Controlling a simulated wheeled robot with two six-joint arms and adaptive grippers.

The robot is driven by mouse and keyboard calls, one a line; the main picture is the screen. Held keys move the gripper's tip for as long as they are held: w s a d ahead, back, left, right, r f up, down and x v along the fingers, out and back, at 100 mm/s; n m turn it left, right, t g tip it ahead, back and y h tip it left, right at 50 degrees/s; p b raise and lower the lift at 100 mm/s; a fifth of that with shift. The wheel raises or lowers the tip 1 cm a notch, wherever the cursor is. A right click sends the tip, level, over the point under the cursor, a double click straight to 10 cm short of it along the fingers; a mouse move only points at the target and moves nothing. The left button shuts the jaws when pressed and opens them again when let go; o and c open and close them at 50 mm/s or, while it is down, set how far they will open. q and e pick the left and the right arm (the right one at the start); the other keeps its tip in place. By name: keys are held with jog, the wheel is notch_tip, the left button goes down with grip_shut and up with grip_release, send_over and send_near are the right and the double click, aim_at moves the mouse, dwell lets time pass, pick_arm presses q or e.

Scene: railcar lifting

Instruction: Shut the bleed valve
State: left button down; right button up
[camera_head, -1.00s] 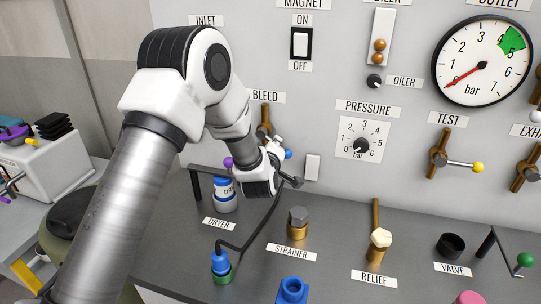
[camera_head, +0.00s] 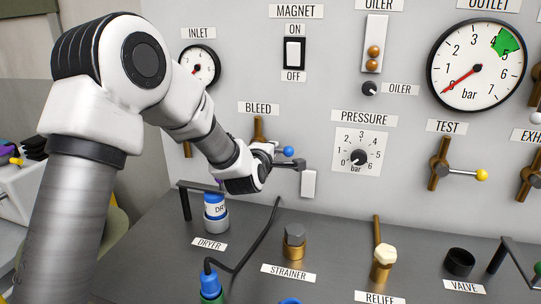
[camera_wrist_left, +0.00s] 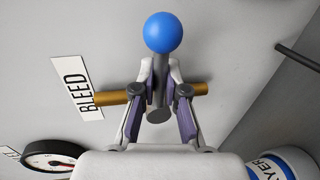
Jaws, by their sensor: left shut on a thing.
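The bleed valve is brass with a blue ball on its handle. In the left wrist view, the gripper (camera_wrist_left: 160,75) is shut on the handle just below the blue ball (camera_wrist_left: 165,32), one finger on each side. The handle there lies across the brass pipe (camera_wrist_left: 112,98), about square to it. My right gripper is not in view.
The DRYER canister (camera_head: 215,207) stands below my left arm, with a black cable running beside it. The strainer (camera_head: 294,240) and relief valve (camera_head: 383,260) stand on the bench to the right. The TEST valve (camera_head: 439,165) is on the panel at right.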

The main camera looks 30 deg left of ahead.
pick_arm(q)
jog(key=shift+r, duration=0.1)
jog(key=c, duration=1.2)
grip_release()
jog(key=shift+w+d, duration=0.1)
jog(key=shift+w, duration=0.15)
jog(key=v, duration=1.2)
